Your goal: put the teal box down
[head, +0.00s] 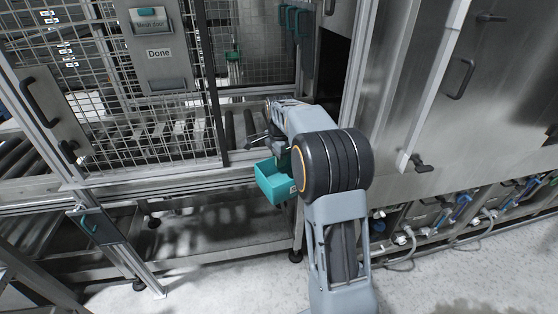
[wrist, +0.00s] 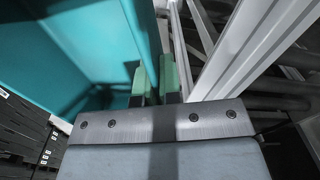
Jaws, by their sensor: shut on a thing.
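The teal box (head: 275,184) is open-topped and hangs in front of the conveyor frame, below and left of my arm's large dark joint in the head view. In the wrist view the box (wrist: 75,45) fills the upper left, with its inside showing. My gripper (wrist: 159,80) has green fingertips close together at the box's right wall. In the head view the gripper (head: 283,160) is partly hidden by my arm. It is shut on the box's wall, and the box is held in the air over the lower part of the frame.
A mesh door (head: 155,110) with a "Done" holder (head: 160,53) stands at the left. Rollers (head: 238,128) lie behind the frame's rail (head: 190,178). Steel cabinets (head: 430,110) stand at the right, with valves and hoses (head: 405,236) below. Speckled floor (head: 210,285) is clear in front.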

